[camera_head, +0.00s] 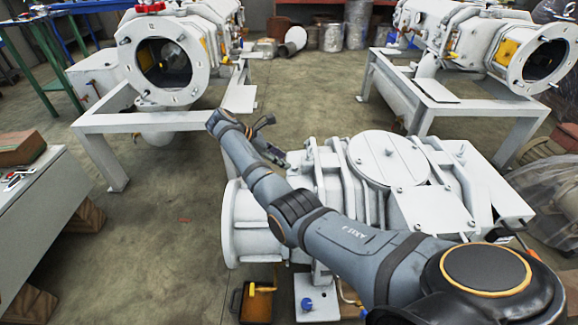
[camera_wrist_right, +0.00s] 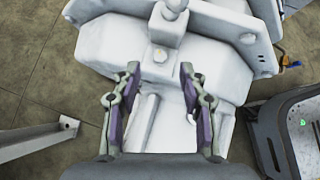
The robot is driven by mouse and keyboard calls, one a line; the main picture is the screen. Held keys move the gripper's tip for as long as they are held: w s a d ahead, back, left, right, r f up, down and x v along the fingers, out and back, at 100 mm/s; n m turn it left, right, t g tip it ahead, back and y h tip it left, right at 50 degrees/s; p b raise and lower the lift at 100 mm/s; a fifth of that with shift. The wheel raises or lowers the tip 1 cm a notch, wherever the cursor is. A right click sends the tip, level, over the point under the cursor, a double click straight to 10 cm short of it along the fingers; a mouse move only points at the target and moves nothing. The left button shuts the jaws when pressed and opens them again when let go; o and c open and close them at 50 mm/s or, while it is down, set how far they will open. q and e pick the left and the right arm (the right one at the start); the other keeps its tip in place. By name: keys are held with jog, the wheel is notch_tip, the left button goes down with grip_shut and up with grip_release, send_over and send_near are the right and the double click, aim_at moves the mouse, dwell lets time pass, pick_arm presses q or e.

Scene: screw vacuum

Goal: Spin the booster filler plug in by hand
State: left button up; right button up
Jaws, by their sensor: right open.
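The white booster casing (camera_head: 345,200) stands in front of me, with a round cover plate on top. My right arm reaches across it, and my right gripper (camera_head: 268,150) hangs over its far left part. In the right wrist view the right gripper (camera_wrist_right: 158,80) is open, with two purple-padded fingers apart over the white casing and nothing between them. A white plug-like fitting (camera_wrist_right: 168,22) with a rounded head stands on the casing just beyond the fingertips. I cannot tell for sure if it is the filler plug. My left gripper is not in view.
Two white pumps on frames stand behind, one left (camera_head: 165,65) and one right (camera_head: 535,58). A grey bench (camera_head: 40,210) is at the left. A blue knob (camera_head: 306,303) and a yellow-handled item (camera_head: 258,300) are low in front.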

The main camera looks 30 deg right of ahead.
aim_at(295, 166)
jog(key=b+x, duration=0.1)
jog(key=x, duration=0.3)
jog(key=shift+d+f, duration=0.1)
jog(key=shift+f, duration=0.05)
jog(key=shift+c, duration=0.4)
grip_shut()
